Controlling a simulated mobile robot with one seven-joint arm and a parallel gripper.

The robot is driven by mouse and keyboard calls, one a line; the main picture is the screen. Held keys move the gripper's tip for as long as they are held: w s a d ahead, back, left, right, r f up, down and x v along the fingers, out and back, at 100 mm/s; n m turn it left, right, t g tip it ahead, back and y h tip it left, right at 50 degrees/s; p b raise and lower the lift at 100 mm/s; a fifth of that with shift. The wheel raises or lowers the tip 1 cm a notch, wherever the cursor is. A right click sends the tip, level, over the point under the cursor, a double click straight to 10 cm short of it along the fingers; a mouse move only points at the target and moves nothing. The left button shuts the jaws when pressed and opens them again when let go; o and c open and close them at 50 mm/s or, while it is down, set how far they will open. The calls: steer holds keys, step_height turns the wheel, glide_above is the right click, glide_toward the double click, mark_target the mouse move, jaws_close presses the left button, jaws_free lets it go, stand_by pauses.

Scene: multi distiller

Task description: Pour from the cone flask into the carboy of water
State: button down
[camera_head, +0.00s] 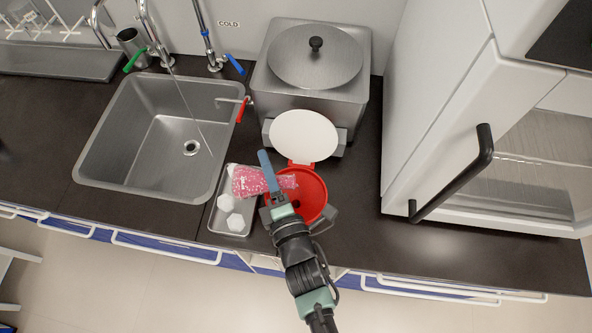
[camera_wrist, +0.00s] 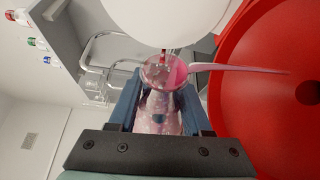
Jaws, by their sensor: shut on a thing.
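The cone flask (camera_head: 248,182) is clear with pink, speckled contents and lies tipped on its side, its mouth toward the right. My gripper (camera_wrist: 160,100) is shut on it, with a blue finger on each side. A pink stream (camera_wrist: 235,68) runs from the flask's mouth over the red funnel-like opening (camera_head: 312,197), which also fills the right of the wrist view (camera_wrist: 285,65). This opening has a raised white round lid (camera_head: 303,136) and seems to top the carboy, whose body is mostly hidden. The water inside cannot be seen.
A steel tray (camera_head: 227,222) with white pieces lies left of the opening. A steel sink (camera_head: 150,170) with running tap is further left. A steel box with round lid (camera_head: 315,57) stands behind, and a white cabinet (camera_head: 430,110) on the right. Dark counter is clear at front right.

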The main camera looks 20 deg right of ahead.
steer(key=shift+s+d+r+m+t+b, duration=0.1)
steer(key=shift+r+m+t+b, duration=0.25)
steer(key=shift+m, duration=0.3)
steer(key=shift+d+r+m+t+b, duration=0.15)
steer(key=shift+r+m+b, duration=0.15)
steer(key=shift+m+b, duration=0.3)
steer(key=shift+s+d+r+m+t+b, duration=0.1)
steer(key=shift+r+m+t+b, duration=0.15)
steer(key=shift+m, duration=0.5)
stand_by(6.0)
